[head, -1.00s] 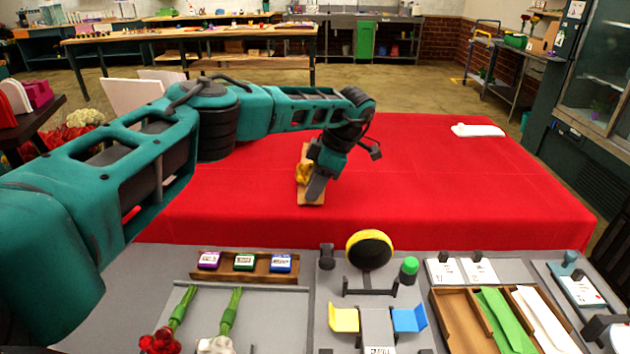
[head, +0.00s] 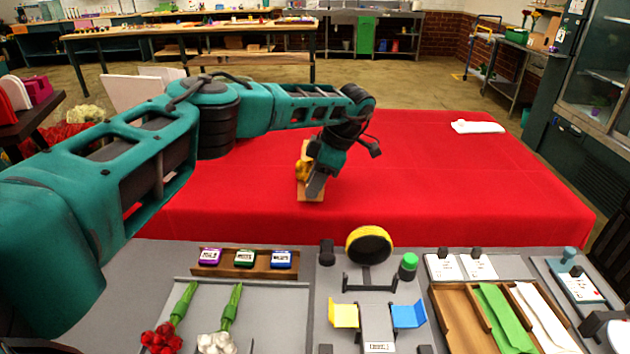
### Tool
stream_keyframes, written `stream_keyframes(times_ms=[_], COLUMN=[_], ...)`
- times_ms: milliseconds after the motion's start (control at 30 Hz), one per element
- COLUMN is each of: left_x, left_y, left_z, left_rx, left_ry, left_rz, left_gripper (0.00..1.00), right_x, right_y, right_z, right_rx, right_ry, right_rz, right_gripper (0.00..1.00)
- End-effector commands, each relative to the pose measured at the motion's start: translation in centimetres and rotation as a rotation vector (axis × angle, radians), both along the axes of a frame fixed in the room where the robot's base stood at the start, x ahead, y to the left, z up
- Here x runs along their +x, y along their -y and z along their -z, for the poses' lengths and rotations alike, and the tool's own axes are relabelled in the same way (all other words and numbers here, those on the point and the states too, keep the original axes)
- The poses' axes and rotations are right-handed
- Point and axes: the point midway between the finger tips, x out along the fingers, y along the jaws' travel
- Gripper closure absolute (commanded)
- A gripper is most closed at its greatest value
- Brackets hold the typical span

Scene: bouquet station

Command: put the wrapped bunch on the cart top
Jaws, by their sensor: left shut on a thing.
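My left gripper (head: 316,184) is over the middle of the red-covered surface (head: 440,175). It is shut on a narrow tan piece with a yellow part, which looks like the wrapped bunch (head: 304,170). The gripper and wrist hide much of its right side. I cannot tell whether the bunch touches the red cloth or hangs just above it. A wheeled cart (head: 516,47) with a dark top stands at the far right back, with a green box on it. My right gripper is not in view.
Red flowers (head: 161,339) and white flowers (head: 217,343) with green stems lie on the near grey bench (head: 255,310). A white item (head: 478,127) lies on the red cloth, which is otherwise mostly clear.

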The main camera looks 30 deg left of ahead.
Motion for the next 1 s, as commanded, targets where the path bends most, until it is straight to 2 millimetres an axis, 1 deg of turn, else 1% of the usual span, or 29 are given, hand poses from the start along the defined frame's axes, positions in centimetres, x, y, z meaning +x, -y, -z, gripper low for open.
stream_keyframes(times_ms=[900,933,1000], left_x=[0.0,0.01,0.01], left_y=[0.02,0.03,0.03], left_z=[0.44,0.43,0.43], left_rx=[0.0,0.0,0.0], left_ry=[0.0,0.0,0.0], left_rz=[0.0,0.0,0.0], left_gripper=[1.0,0.74,0.67], right_x=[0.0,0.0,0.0], right_y=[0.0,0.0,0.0], right_z=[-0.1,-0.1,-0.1], right_rx=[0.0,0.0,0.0], right_ry=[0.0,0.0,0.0], right_rz=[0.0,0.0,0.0], right_gripper=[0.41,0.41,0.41])
